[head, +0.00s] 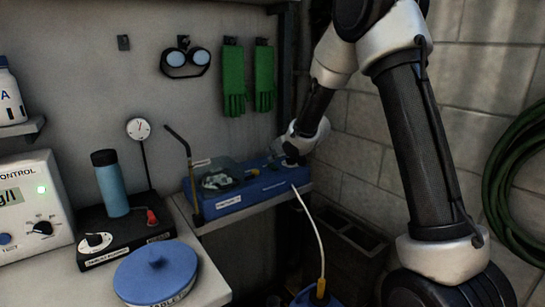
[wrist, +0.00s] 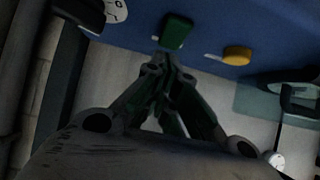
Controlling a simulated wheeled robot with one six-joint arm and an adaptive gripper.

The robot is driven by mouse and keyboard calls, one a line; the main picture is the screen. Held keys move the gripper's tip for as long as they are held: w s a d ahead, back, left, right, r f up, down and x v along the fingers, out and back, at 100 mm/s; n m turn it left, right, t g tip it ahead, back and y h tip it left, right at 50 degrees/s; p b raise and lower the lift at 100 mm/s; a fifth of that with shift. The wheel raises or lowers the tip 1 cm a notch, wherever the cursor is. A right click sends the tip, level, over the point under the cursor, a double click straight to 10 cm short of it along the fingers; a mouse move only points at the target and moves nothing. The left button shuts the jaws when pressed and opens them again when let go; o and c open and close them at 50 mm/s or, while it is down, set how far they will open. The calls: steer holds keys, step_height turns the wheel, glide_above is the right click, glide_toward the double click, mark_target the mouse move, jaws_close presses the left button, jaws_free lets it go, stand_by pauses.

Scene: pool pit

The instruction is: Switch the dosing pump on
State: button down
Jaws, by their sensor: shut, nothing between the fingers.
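The blue dosing pump (head: 240,195) sits on a shelf against the wall, with a clear cover over its left part. Its blue face fills the top of the wrist view (wrist: 215,25). A dark green rectangular switch (wrist: 176,31) and a yellow round knob (wrist: 237,55) stand out from that face. My gripper (wrist: 170,62) is shut and empty, its fingertips just below the green switch in the picture. Whether they touch it, and whether the switch is on, I cannot tell. In the head view my wrist is over the pump's right end and hides part of it.
A white dial (wrist: 116,8) is at the wrist view's top left. A white hose (head: 311,225) runs down from the pump. Left stand a controller (head: 30,205), a blue bottle (head: 110,183) and a blue lid (head: 156,272). Green gloves (head: 233,78) hang above; a block wall is at right.

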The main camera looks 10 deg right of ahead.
steer(key=shift+f, duration=0.35)
steer(key=shift+w+a+f, duration=0.15)
steer(key=shift+w+f, duration=0.1)
steer(key=shift+f, duration=0.05)
steer(key=shift+s, duration=0.1)
steer(key=shift+s+d, duration=0.35)
steer(key=shift+s, duration=0.3)
steer(key=shift+r, duration=0.1)
steer(key=v, duration=1.2)
